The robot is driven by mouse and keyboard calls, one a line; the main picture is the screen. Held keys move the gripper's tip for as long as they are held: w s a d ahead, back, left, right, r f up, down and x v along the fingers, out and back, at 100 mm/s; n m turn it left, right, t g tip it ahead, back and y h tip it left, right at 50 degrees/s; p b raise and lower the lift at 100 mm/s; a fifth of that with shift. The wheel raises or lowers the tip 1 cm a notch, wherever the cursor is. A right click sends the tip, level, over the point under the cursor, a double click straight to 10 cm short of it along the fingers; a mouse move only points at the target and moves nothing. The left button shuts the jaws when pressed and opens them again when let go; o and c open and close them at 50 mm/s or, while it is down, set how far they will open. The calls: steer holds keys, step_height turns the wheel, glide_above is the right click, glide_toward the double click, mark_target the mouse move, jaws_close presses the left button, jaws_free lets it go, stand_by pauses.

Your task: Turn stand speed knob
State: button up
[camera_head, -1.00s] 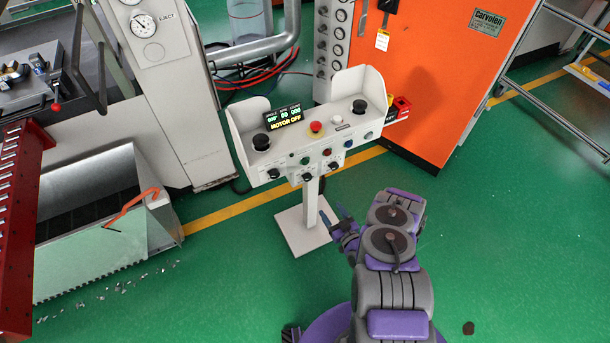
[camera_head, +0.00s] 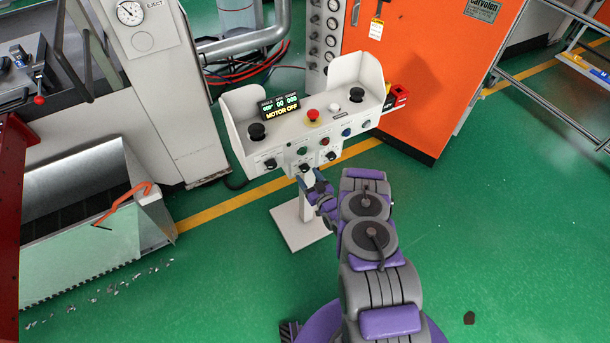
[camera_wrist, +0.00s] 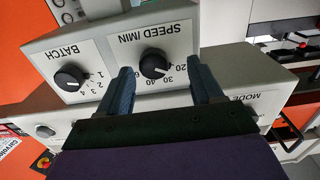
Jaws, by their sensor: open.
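The control stand (camera_head: 240,139) is a light grey box on a post, its display reading MOTOR OFF. Its black speed knob (camera_head: 304,168) is the middle one of the lower row. In the wrist view, upside down, the SPEED /MIN knob (camera_wrist: 153,63) shows beside a dial with 20, 30 and 40. My gripper (camera_wrist: 164,67) is open, with one blue-grey finger on each side of the knob. A gap shows on both sides; whether a finger touches it I cannot tell. In the head view my gripper (camera_head: 312,183) is just below the speed knob, partly overlapping the panel.
The BATCH knob (camera_wrist: 70,76) is left of the fingers in the wrist view, with a MODE label (camera_wrist: 242,99) at right. A red mushroom button (camera_head: 312,115) sits on the stand's top. An orange cabinet (camera_head: 430,90) stands behind. Green floor (camera_head: 520,220) is open at right.

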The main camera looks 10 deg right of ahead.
steer(key=shift+w+d+b, duration=0.15)
steer(key=shift+w+b, duration=0.05)
steer(key=shift+w, duration=0.55)
steer(key=shift+w+d+b, duration=0.15)
steer(key=shift+w, duration=0.55)
steer(key=shift+a, duration=0.55)
steer(key=shift+c, duration=0.6)
steer(key=shift+d, duration=0.3)
steer(key=c, duration=0.6)
steer(key=shift+a, duration=0.1)
steer(key=c, duration=0.3)
